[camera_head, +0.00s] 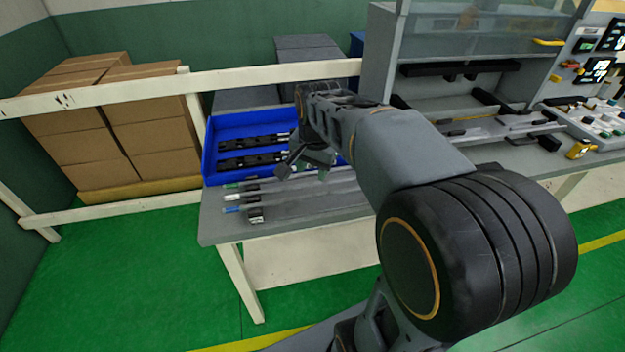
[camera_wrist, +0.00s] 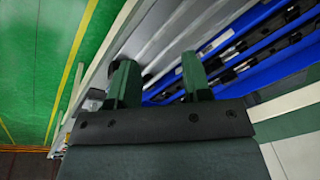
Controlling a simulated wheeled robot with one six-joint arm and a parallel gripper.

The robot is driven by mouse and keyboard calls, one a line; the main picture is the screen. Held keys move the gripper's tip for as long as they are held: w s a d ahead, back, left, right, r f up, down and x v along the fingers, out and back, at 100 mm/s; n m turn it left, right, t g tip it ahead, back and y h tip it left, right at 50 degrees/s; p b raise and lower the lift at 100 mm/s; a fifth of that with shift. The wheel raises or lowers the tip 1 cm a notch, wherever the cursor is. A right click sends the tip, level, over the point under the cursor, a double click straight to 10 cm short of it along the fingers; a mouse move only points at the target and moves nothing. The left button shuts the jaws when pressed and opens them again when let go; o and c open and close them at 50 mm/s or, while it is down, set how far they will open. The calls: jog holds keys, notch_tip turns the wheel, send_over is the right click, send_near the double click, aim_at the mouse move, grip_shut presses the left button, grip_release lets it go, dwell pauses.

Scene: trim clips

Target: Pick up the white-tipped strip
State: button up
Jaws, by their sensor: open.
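The white-tipped strip (camera_head: 233,197) lies on the grey workbench in the head view, between a green-tipped strip (camera_head: 231,186) and a blue-tipped strip (camera_head: 232,210). Its white end points left; its right part runs toward my arm and is partly hidden. My gripper (camera_head: 306,168) is open and empty, above the bench near the strips and the blue bin. In the wrist view my gripper (camera_wrist: 160,72) shows two dark green fingers spread apart, with pale long strips beyond them. I cannot tell there which strip is white-tipped.
A blue bin (camera_head: 206,150) with black parts stands behind the strips. A small black-and-silver clip (camera_head: 256,214) sits near the bench's front. A shelf unit (camera_head: 385,50) and a parts tray (camera_head: 600,125) are at right. Boxes (camera_head: 150,120) stand behind a white rail (camera_head: 130,90).

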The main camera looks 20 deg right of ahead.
jog(key=w+d+f+m+g, duration=0.1)
jog(key=w+d+m+g, duration=0.1)
jog(key=w+d+m, duration=0.65)
jog(key=shift+m, duration=0.85)
jog(key=shift+w+a+f+p, duration=0.15)
jog(key=shift+w+a+f, duration=0.1)
jog(key=shift+f, duration=2.15)
jog(key=shift+w+a+f+p, duration=0.2)
jog(key=shift+w+f, duration=0.1)
jog(key=shift+f, duration=2.05)
jog(key=shift+w+a+f+p, duration=0.15)
jog(key=shift+w+f, duration=0.1)
jog(key=shift+f, duration=2.15)
jog(key=shift+c, duration=0.3)
grip_shut()
